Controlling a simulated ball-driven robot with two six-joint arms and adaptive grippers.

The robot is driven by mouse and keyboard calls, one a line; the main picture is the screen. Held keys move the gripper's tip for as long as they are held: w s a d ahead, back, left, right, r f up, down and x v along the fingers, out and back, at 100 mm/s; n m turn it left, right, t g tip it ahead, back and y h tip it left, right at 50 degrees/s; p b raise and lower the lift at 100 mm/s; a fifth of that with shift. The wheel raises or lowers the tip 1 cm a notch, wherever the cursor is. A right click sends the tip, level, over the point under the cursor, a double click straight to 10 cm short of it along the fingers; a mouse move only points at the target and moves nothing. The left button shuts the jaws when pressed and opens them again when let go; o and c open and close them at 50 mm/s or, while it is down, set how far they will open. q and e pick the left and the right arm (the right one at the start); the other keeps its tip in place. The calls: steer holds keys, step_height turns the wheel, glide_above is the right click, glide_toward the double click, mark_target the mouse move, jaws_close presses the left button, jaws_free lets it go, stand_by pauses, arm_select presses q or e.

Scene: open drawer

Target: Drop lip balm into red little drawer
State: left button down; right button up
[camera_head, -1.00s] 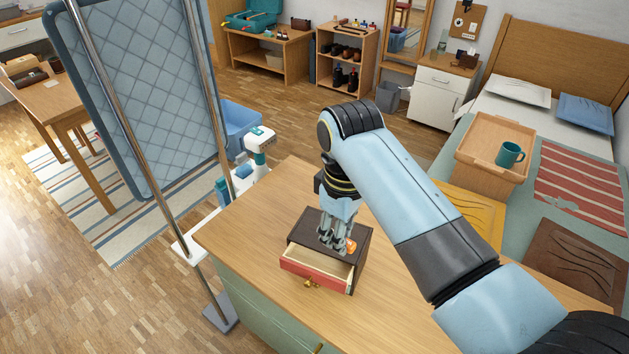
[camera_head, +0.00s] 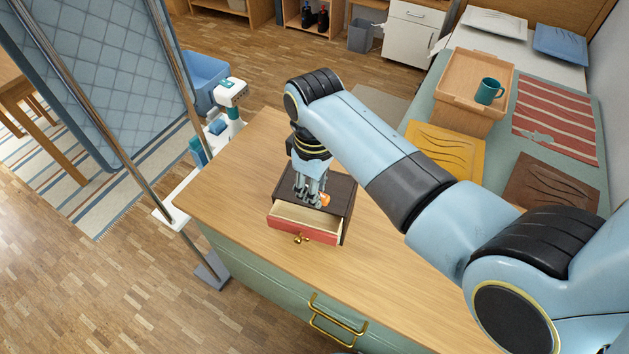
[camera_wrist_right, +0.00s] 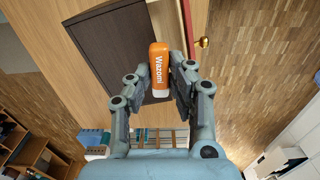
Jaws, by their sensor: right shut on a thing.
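The lip balm is an orange tube (camera_wrist_right: 159,68) with "Wazomi" on it, between the fingers of my right gripper (camera_wrist_right: 160,85) in the wrist view. In the head view its orange end (camera_head: 324,199) shows beside the fingertips. My right gripper (camera_head: 312,200) is shut on it, over the dark top of the small drawer box (camera_head: 340,188), near its front. The red little drawer (camera_head: 318,232) is pulled out toward the front, with a pale inside and a brass knob. In the wrist view a red strip of the drawer (camera_wrist_right: 187,25) shows at the top. My left gripper is not in view.
The box stands on a wooden-topped green cabinet (camera_head: 225,180) with much bare top around it. A metal-poled frame with a blue quilted panel (camera_head: 110,60) stands at the left. A bed with a wooden tray (camera_head: 460,85) and teal mug (camera_head: 488,91) is at the right.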

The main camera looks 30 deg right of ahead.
steer(key=o, duration=0.9)
steer(key=shift+c, duration=0.2)
steer(key=shift+r, duration=0.4)
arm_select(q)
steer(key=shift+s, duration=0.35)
arm_select(e)
step_height(320, 180, up, 11)
steer(key=shift+s, duration=0.1)
